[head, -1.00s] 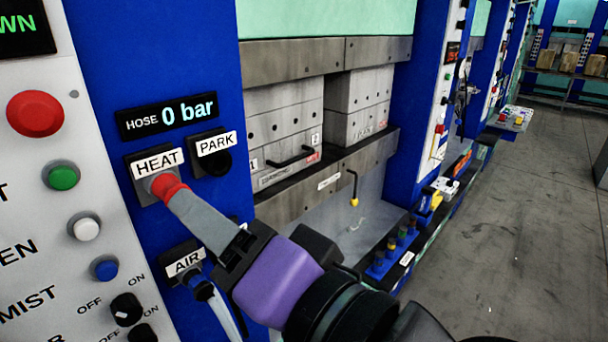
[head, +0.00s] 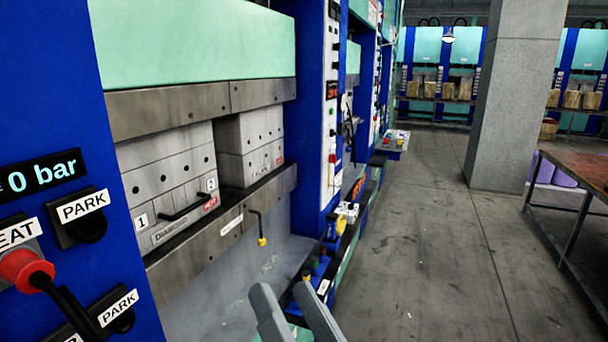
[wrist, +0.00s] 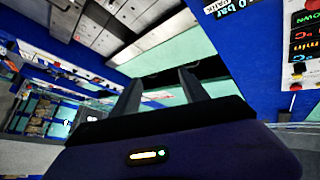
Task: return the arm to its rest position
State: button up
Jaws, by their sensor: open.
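My gripper (head: 275,283) is at the bottom middle of the head view, with two grey fingers standing apart and nothing between them. In the wrist view the open fingers (wrist: 160,90) also show, empty. My gripper is apart from the press, in front of its lower shelf area. The rest of my arm is out of the head view. A red connector (head: 24,268) with a black hose sits in the HEAT socket at the left edge, well away from my gripper.
The press has grey mould blocks (head: 172,185) and a blue frame on the left. A yellow-tipped hook (head: 262,242) hangs near my gripper. The grey floor (head: 440,260) is open to the right, with a pillar (head: 515,95) and a brown table (head: 580,170) beyond.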

jog(key=s+d+f+h+b, duration=0.1)
jog(key=s+d+f+h, duration=0.3)
jog(key=d+f, duration=0.35)
jog(key=s+d+f+h, duration=0.4)
jog(key=s+d+f, duration=0.15)
jog(key=f, duration=0.35)
jog(key=s+d+f+g+h+b, duration=0.1)
jog(key=s+d+f+g, duration=0.1)
jog(key=s+d+f, duration=0.2)
jog(key=s+d+f+g+h+b, duration=0.1)
jog(key=s+d+f, duration=0.3)
jog(key=s+f, duration=0.5)
jog(key=s+g+h, duration=0.1)
jog(key=s, duration=0.3)
jog(key=shift+s+d+f+n+g, duration=0.2)
jog(key=shift+s+f+n+g, duration=0.05)
jog(key=shift+f+n+g, duration=0.1)
